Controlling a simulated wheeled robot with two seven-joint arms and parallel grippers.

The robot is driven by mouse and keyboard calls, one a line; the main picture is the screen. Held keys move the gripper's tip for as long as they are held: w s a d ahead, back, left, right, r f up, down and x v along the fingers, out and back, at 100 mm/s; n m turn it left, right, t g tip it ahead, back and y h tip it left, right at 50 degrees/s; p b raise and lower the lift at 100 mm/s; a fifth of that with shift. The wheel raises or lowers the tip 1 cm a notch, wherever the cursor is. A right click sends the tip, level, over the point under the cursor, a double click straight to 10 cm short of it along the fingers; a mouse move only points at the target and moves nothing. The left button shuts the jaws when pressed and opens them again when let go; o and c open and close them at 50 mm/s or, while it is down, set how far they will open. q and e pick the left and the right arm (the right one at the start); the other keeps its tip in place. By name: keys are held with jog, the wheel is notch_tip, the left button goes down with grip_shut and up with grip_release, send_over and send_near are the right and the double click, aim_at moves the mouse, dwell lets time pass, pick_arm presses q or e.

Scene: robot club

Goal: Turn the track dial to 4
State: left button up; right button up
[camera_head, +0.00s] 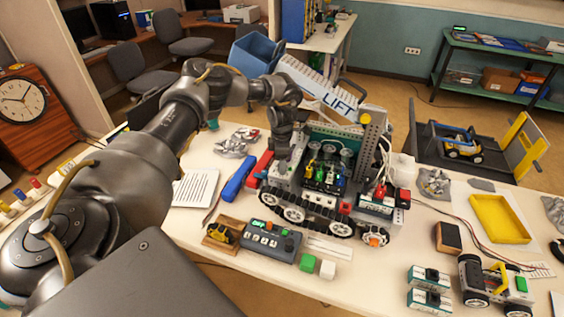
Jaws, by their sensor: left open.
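A tracked robot (328,222) with black tracks, silver wheels and open electronics stands on the white table. My left arm reaches in from the left, and my left gripper (279,163) points down at the tracked robot's left end. It is open, and I cannot tell whether it touches anything. The track dial cannot be made out for certain; the gripper may hide it. A grey control box (262,241) with small buttons lies in front of the tracked robot. My right gripper is not in view.
A blue case (239,178) and a white sheet (195,188) lie left of the tracked robot. A small wheeled robot (492,283), a yellow tray (500,219) and a dark block (448,237) are at right.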

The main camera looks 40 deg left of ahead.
pick_arm(q)
jog(key=shift+r, duration=0.3)
notch_tip(320, 180, up, 10)
jog(key=b, duration=0.3)
dwell(0.5)
